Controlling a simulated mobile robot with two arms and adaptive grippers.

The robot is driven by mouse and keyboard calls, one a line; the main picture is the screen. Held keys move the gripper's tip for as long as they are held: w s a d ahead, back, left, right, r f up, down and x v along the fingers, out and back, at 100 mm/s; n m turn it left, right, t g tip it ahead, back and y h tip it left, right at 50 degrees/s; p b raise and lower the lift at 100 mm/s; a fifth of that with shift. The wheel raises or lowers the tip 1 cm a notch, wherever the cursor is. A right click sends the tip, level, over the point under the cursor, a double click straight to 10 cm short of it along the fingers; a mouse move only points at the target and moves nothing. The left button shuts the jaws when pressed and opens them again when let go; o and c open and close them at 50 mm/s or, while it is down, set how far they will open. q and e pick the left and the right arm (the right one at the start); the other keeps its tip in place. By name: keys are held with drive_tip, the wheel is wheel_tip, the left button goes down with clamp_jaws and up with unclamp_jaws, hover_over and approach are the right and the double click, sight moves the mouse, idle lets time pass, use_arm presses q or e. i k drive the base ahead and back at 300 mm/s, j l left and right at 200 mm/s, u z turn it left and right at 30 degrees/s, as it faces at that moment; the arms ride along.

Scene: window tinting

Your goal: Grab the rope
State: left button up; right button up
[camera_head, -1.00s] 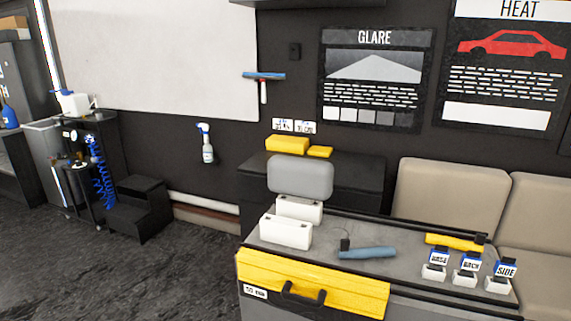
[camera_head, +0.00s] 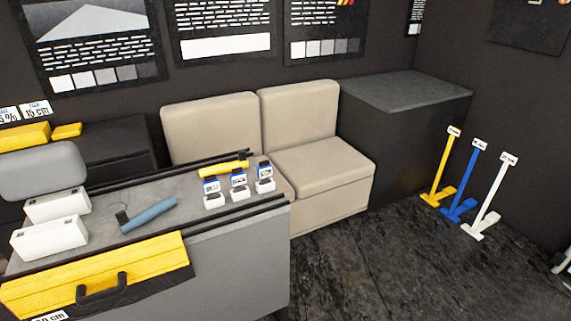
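I see no rope that I can make out in the head view now. Neither of my grippers is in view. A blue-grey rod-like tool (camera_head: 148,215) lies on the grey workbench top (camera_head: 105,238), with a small dark piece beside its left end.
A yellow case (camera_head: 95,275) with a black handle is at the bench front. White boxes (camera_head: 50,238) and small labelled holders (camera_head: 239,187) stand on top. A beige sofa (camera_head: 320,165) and dark cabinet (camera_head: 405,100) are behind. Yellow, blue and white T-shaped tools (camera_head: 468,185) stand right; dark floor (camera_head: 365,260) is open.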

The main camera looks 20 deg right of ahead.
sight(243, 162)
drive_tip(key=u, duration=0.65)
drive_tip(key=i+l+u, duration=0.2)
drive_tip(key=l+u, duration=0.3)
drive_tip(key=l, duration=0.3)
drive_tip(key=l+u, duration=0.5)
drive_tip(key=l, duration=0.35)
drive_tip(key=l+u, duration=0.5)
drive_tip(key=l, duration=0.4)
drive_tip(key=k, duration=0.05)
